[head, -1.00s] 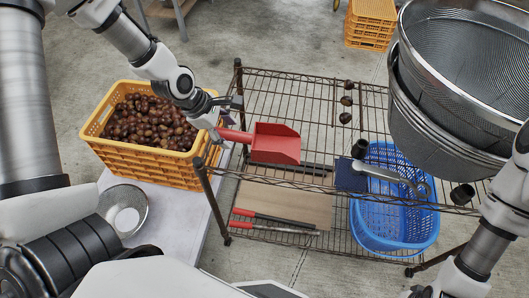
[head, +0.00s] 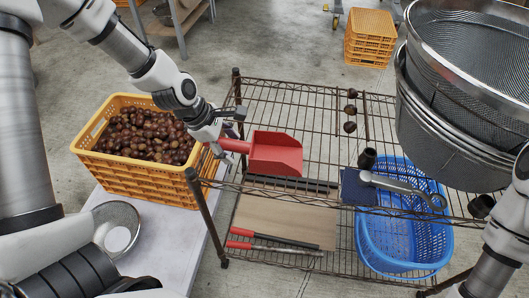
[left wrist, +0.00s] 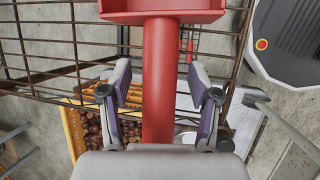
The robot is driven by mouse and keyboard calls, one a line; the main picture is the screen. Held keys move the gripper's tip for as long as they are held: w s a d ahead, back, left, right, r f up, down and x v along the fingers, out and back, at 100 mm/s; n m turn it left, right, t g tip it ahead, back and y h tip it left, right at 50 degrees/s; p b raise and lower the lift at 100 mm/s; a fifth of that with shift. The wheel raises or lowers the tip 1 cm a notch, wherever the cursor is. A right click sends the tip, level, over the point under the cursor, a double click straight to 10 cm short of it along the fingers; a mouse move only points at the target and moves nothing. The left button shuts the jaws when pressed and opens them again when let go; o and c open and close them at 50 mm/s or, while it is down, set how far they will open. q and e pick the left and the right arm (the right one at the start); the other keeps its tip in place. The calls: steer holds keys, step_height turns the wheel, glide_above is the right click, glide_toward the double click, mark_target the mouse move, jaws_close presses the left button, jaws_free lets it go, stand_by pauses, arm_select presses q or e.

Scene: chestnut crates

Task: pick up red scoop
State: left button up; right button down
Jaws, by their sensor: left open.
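The red scoop (head: 275,153) lies on the top wire shelf of the rack at its left end, its handle pointing left past the edge. My left gripper (head: 226,132) is open at the handle. In the left wrist view the scoop handle (left wrist: 159,90) runs between the two spread fingers of the gripper (left wrist: 160,75), with a gap on each side. The scoop's pan is at the top edge of that view, cut off.
A yellow crate of chestnuts (head: 88,152) stands left of the wire rack (head: 290,95). Big mesh sieves (head: 440,120) are at the right. A blue basket (head: 440,235) and a red-handled tool (head: 270,247) are lower down. The shelf's upper middle is clear.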

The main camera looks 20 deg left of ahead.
stand_by(0.3)
arm_select(q)
steer(key=shift+f, duration=0.1)
jaws_close()
